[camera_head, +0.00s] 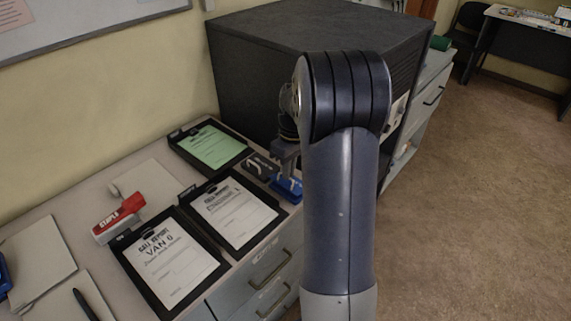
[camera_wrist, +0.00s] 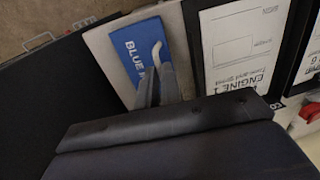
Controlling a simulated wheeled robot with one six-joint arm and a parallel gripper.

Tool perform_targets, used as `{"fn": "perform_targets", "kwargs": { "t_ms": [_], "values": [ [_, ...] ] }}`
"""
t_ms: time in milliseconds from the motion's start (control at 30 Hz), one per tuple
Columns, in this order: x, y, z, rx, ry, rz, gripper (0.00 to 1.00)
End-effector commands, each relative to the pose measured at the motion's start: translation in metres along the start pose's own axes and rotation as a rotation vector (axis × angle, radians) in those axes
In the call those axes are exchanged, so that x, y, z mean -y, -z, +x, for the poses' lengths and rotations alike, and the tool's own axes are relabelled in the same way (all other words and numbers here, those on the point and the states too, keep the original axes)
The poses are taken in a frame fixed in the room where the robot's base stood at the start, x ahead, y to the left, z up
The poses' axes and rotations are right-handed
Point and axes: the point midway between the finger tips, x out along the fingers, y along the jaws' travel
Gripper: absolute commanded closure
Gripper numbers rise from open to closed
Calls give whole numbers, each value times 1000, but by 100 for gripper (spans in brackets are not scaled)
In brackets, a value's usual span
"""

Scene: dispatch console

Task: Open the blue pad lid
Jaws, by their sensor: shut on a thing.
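The blue pad lid (camera_head: 287,187) is at the counter's front edge, next to a dark pad lid (camera_head: 261,166) and beside my arm. In the wrist view the blue lid (camera_wrist: 130,47), lettered "BLUE", has a pale curved handle (camera_wrist: 157,52) on it. My gripper (camera_wrist: 157,85) is over the lid with its fingers shut at the handle's lower end, which they partly hide. In the head view my gripper (camera_head: 286,166) comes down onto the blue lid and is partly hidden by my arm. I cannot tell whether the lid is raised.
A large black cabinet (camera_head: 300,45) stands behind my gripper. Clipboards with a green form (camera_head: 211,146) and white forms (camera_head: 236,212) (camera_head: 168,262) lie to the left. Drawers (camera_head: 268,270) are below the counter edge.

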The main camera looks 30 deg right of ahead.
Motion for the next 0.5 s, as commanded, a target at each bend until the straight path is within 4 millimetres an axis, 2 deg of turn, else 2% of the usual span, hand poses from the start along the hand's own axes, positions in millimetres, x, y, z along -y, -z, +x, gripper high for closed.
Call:
{"fn": "perform_targets", "kwargs": {
  "t_ms": [33, 133, 500],
  "values": [
    [-3, 0, -7, 0, 31, 5, 100],
    [-7, 0, -9, -1, 88, 3, 100],
    [-16, 0, -11, -2, 207, 0, 100]
  ]
}}
